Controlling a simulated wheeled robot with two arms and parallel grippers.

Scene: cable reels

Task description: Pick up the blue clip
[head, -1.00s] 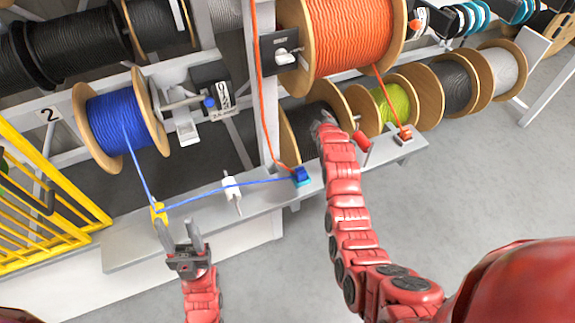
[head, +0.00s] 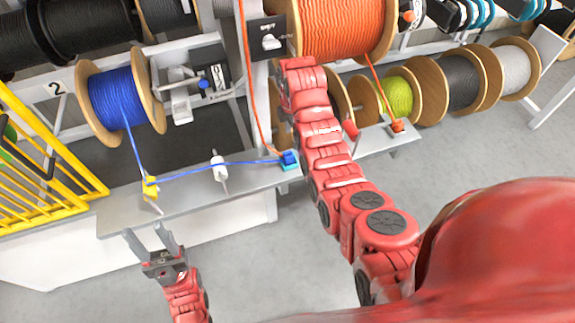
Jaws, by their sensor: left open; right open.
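The blue clip (head: 289,157) sits on a cyan base at the front edge of the grey shelf (head: 205,196). A blue cable (head: 215,166) runs to it from the blue reel (head: 117,104), by way of a yellow clip (head: 150,187) and a white clip (head: 219,170). An orange cable also comes down to the blue clip. My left gripper (head: 147,232) is open and empty, below and in front of the yellow clip, apart from it. My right arm reaches up past the blue clip's right side, toward the orange reel; its gripper is hidden.
The orange reel (head: 345,25) hangs above. An orange clip (head: 397,125) is on the shelf's right end. Yellow bars (head: 50,165) stand at the left. Several reels, including a yellow-green one (head: 399,98), line the right. The floor in front is clear.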

